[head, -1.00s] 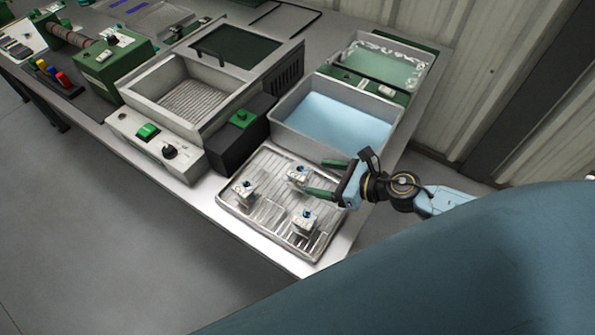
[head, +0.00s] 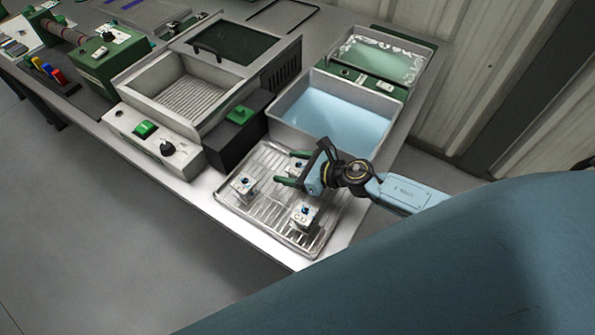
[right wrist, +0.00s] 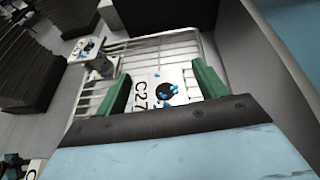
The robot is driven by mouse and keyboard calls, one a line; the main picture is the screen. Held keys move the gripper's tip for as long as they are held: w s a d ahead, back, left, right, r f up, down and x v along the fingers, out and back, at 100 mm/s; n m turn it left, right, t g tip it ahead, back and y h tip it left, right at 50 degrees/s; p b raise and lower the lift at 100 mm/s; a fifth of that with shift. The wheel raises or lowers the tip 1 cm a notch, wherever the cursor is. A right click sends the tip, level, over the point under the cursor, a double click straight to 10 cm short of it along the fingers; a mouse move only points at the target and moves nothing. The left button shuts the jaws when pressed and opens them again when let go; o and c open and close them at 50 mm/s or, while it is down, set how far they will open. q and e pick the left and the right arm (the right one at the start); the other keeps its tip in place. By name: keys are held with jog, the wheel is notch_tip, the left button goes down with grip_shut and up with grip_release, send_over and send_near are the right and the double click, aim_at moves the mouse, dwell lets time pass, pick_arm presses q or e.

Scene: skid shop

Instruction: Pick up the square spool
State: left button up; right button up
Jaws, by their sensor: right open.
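Several small white blocks, each with a dark and blue centre on top, stand on a metal rack tray (head: 262,226); I cannot tell for sure which is the square spool. One is at the left (head: 243,186), one at the front (head: 304,215), and one at the back (head: 297,166), partly hidden by my right gripper (head: 288,169). In the right wrist view, my right gripper (right wrist: 161,80) is open, its green fingers on either side of a white block marked C27 (right wrist: 148,88). A gap shows beside the block. My left gripper is not in view.
A basin of pale blue liquid (head: 282,108) stands right behind the tray. A black box with a green knob (head: 224,152) and a white control panel (head: 120,121) stand to its left. The table's front edge is close to the tray.

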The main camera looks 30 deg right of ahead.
jog(key=c, duration=1.2)
jog(key=shift+r, duration=0.1)
notch_tip(320, 180, up, 23)
jog(key=p, duration=2)
notch_tip(320, 180, up, 5)
send_over(292, 164)
jog(key=shift+b, duration=0.4)
jog(key=shift+a, duration=0.1)
jog(key=s+m+t+h+b, duration=0.1)
jog(key=m+h+b, duration=0.1)
jog(key=b, duration=0.3)
jog(key=s+f+m+t+h+b, duration=0.1)
jog(key=m+h+b, duration=0.1)
jog(key=b, duration=0.4)
jog(key=s+f+m+h+b, duration=0.1)
jog(key=m+h+b, duration=0.2)
jog(key=b, duration=0.3)
jog(key=shift+s+a+f+t+h, duration=0.25)
jog(key=shift+s+a+t+h, duration=0.1)
jog(key=shift+a+t+h, duration=0.05)
